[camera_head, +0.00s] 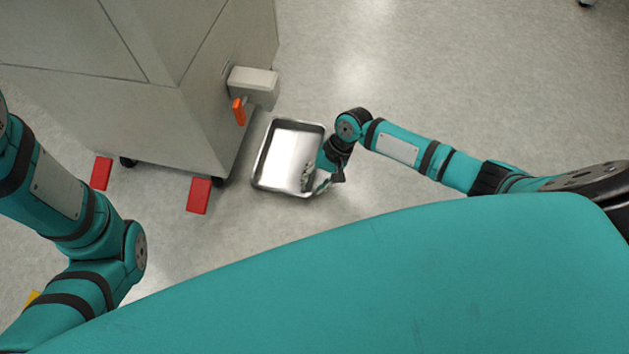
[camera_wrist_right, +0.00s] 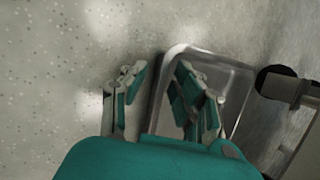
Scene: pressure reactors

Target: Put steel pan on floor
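The steel pan (camera_head: 286,152) is a shallow, shiny rectangular tray beside the grey cabinet. It looks level and appears to be on the floor, though its underside is hidden. My right gripper (camera_head: 318,181) is at the pan's lower right edge. In the right wrist view, the fingers of my right gripper (camera_wrist_right: 160,82) are apart, one outside the near rim and one over the inside of the steel pan (camera_wrist_right: 230,79). A gap shows between the fingers and the rim. My left arm is at the left of the head view, but its gripper is out of sight.
The grey cabinet (camera_head: 180,115) on casters stands left of the pan. A grey outlet box (camera_head: 254,82) with an orange handle (camera_head: 239,111) juts out above the pan's far left side. Red blocks (camera_head: 199,195) (camera_head: 101,173) lie at its base. Floor (camera_head: 450,70) to the right is clear.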

